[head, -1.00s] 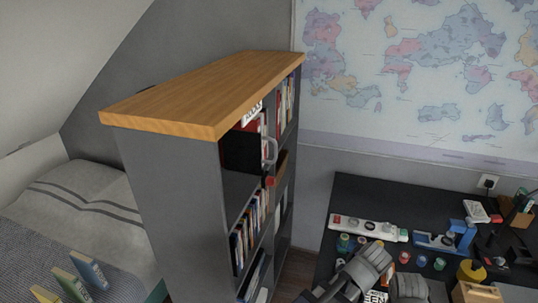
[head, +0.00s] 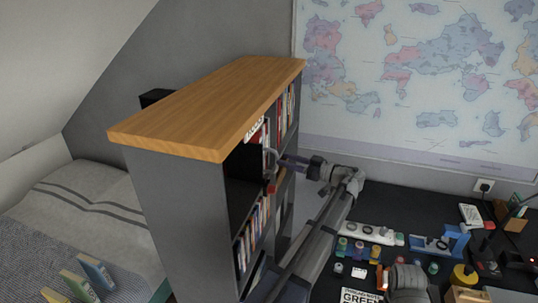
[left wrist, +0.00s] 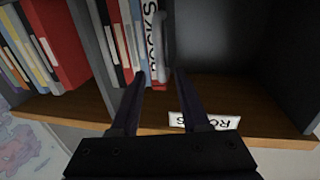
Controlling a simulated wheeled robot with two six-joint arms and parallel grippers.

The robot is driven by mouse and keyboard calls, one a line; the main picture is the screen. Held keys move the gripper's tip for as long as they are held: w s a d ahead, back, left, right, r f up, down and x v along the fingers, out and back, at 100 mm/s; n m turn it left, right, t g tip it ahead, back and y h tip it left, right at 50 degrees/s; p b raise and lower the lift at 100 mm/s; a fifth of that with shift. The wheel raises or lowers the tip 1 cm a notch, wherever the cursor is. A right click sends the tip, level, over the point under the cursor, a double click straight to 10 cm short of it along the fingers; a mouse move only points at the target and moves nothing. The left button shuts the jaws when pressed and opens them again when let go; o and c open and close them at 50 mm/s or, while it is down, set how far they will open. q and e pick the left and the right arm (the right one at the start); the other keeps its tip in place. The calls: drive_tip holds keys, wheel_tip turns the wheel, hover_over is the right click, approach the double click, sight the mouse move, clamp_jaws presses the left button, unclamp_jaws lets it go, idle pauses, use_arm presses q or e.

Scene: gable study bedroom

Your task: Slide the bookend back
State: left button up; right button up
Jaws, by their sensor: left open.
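The bookend (head: 273,160) shows a grey upright handle at the open front of the bookcase's upper compartment. The handle also shows in the left wrist view (left wrist: 166,40), beside a white-spined book (left wrist: 153,35). My left gripper (head: 284,160) is at the compartment front, close to the handle. In the left wrist view its two dark fingers (left wrist: 166,75) are apart, with the lower end of the handle showing between their tips. I cannot tell whether they touch it. The rest of the bookend is dark and hard to make out.
The bookcase (head: 190,105) has a wooden top and grey sides. A white label (left wrist: 205,122) hangs at its top edge, upside down in the wrist view. A divider (left wrist: 95,50) separates the books from red ones. The dark desk (head: 400,205) holds several small items.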

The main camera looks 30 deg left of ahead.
use_arm(q)
drive_tip(key=a, duration=0.7)
drive_tip(key=shift+s+a, duration=0.15)
drive_tip(key=shift+c, duration=0.2)
clamp_jaws()
idle(1.0)
